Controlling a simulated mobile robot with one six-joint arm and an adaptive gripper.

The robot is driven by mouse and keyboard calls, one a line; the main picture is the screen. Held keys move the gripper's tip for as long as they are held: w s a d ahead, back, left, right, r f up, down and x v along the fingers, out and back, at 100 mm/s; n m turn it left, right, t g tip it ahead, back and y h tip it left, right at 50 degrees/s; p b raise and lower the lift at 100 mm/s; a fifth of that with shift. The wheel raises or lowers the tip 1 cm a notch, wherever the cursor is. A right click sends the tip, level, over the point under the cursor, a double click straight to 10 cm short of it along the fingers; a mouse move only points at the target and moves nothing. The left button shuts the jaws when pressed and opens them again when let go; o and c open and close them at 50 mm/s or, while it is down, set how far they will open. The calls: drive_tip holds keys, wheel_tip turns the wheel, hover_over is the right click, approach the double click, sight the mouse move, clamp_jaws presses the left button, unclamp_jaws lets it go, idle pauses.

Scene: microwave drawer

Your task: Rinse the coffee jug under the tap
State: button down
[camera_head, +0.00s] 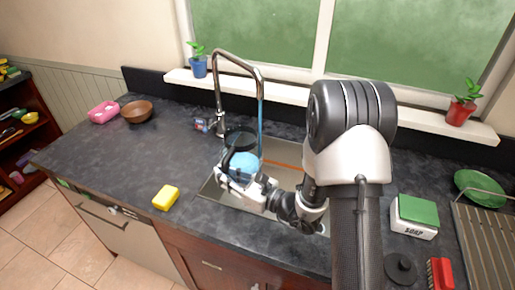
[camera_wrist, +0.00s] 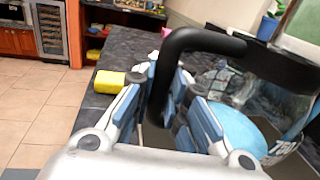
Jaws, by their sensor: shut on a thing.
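The coffee jug (camera_head: 240,142) is glass with a dark rim. It is over the sink (camera_head: 284,155), under the tap (camera_head: 220,85). A blue stream of water (camera_head: 261,115) runs down from the spout at the jug's right side; I cannot tell whether all of it enters. Blue shows in the jug. My gripper (camera_head: 238,182) is at the jug's near side. In the wrist view my gripper (camera_wrist: 170,85) is shut on the black handle (camera_wrist: 190,42), beside the jug's glass body (camera_wrist: 262,110). The jug's underside is hidden.
A yellow sponge (camera_head: 165,197) lies on the counter left of the sink. A soap box (camera_head: 414,216), a black lid (camera_head: 400,268) and a drying rack (camera_head: 485,245) are at right. A brown bowl (camera_head: 137,111) stands far left. The left counter is mostly clear.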

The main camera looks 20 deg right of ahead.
idle(0.3)
drive_tip(key=s+a+r+p, duration=0.2)
drive_tip(key=a+r, duration=0.2)
drive_tip(key=shift+s+a+p, duration=0.15)
drive_tip(key=shift+a+p, duration=0.05)
drive_tip(key=shift+p, duration=0.1)
idle(0.7)
